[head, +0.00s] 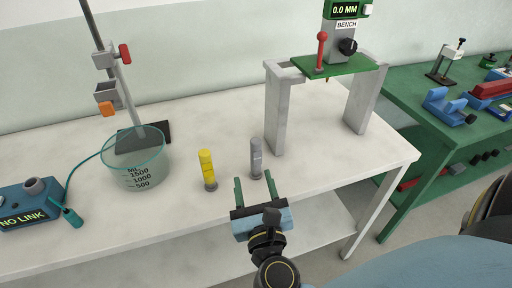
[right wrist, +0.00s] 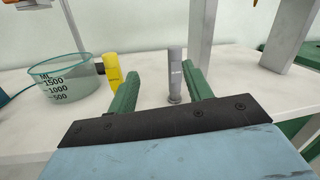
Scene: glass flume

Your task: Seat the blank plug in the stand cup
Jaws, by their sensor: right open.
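A grey cylindrical plug (head: 256,156) with small lettering stands upright on the white bench. It looks like the blank plug, though the lettering is too small to read; it also shows in the right wrist view (right wrist: 175,72). My right gripper (head: 254,181) is open, its green fingers pointing at the grey plug's lower part. In the right wrist view the plug shows between the fingers, nearer the right one, with no clear contact. A grey square cup-like holder (head: 106,92) with an orange knob is clamped on the upright stand at left; it may be the stand cup. My left gripper is not in view.
A yellow plug (head: 207,168) stands left of the grey one. A glass beaker (head: 136,172) stands before the stand's rod (head: 122,85). A blue NO LINK box (head: 30,203) sits far left. A grey gauge frame (head: 275,112) stands at right. The bench between is clear.

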